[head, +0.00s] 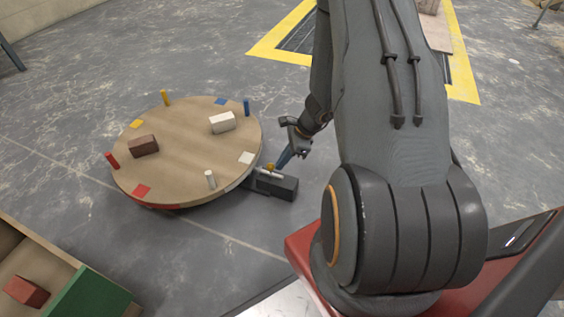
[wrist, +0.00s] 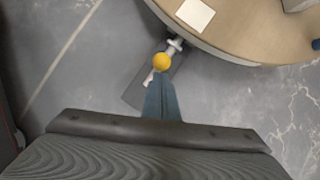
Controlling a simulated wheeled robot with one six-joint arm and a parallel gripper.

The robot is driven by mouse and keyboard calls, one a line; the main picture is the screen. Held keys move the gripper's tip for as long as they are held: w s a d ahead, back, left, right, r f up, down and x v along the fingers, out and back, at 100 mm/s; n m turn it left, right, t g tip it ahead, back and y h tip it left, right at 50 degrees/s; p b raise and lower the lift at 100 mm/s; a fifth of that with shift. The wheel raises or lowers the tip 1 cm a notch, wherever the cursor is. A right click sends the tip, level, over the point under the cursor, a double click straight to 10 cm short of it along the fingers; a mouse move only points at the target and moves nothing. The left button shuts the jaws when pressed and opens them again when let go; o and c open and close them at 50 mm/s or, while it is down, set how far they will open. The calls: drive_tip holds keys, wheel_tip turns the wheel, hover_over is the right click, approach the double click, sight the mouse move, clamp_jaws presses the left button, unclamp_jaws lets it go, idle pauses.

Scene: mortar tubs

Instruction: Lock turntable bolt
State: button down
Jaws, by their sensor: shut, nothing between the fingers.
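The round wooden turntable (head: 185,165) has coloured squares and pegs on top. A dark block (head: 280,187) stands at its right edge and carries a silver bolt with a yellow knob (head: 269,168). In the wrist view the knob (wrist: 162,62) is just beyond my fingertips, and the silver bolt (wrist: 175,45) points to the rim near the white square (wrist: 195,14). I cannot tell whether the bolt enters the rim. My gripper (head: 279,164) is shut and empty, its blue-grey fingers pointing down close beside the knob. The fingers (wrist: 161,80) hide part of the block; contact with the knob is unclear.
A brown brick (head: 144,146) and a white brick (head: 222,122) lie on the turntable. A wooden bin (head: 50,245) with a red brick (head: 26,291) and a green panel (head: 92,297) is at lower left. Open concrete floor surrounds the turntable.

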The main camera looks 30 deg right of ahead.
drive_tip(key=s+d+r+p, duration=0.3)
drive_tip(key=d+r+p, duration=0.2)
drive_tip(key=d+r, duration=0.2)
drive_tip(key=shift+v, duration=0.75)
drive_tip(key=shift+s+a, duration=0.1)
